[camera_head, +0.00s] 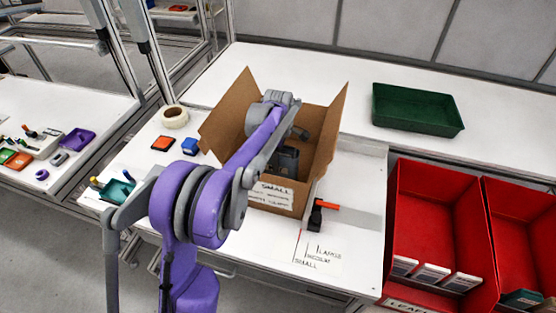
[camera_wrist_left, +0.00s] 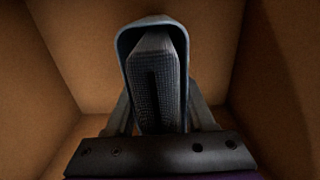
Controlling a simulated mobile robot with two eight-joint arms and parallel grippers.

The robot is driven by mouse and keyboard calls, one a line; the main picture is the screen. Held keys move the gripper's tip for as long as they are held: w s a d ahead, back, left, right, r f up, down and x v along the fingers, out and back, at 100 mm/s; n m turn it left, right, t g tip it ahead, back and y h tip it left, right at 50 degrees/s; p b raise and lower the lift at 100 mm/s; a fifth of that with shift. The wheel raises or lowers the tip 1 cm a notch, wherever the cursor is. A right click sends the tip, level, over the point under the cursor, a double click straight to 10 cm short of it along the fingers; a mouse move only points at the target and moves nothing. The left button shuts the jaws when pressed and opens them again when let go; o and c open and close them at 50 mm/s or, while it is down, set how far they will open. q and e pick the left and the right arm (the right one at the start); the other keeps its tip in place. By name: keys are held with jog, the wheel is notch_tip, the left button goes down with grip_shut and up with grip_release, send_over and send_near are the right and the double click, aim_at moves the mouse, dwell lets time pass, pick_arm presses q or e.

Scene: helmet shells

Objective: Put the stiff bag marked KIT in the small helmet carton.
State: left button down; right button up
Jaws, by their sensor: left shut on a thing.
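The small helmet carton (camera_head: 272,192) is an open brown box with raised flaps and a white label reading SMALL, standing on the white table. My left arm reaches over its front wall, and my left gripper (camera_head: 300,133) is down inside the opening. In the left wrist view the gripper (camera_wrist_left: 160,85) is shut on a dark grey thing with a fine mesh texture, taken to be the stiff bag (camera_wrist_left: 158,95); brown carton walls surround it. A dark shape, likely the bag (camera_head: 286,160), shows inside the carton; no KIT mark is readable. My right gripper is not in view.
A green tray (camera_head: 417,110) stands at the back right. Red bins (camera_head: 440,210) are at the right. A black and orange tool (camera_head: 317,214) lies close to the carton's right front corner. A tape roll (camera_head: 174,117) and small orange and blue boxes are left of the carton.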

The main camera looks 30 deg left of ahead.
pick_arm(q)
jog(key=shift+f, duration=0.2)
jog(key=shift+c, duration=1.3)
grip_release()
jog(key=shift+r, duration=0.1)
notch_tip(320, 180, up, 12)
jog(key=shift+r+p, duration=0.15)
jog(key=shift+p, duration=0.25)
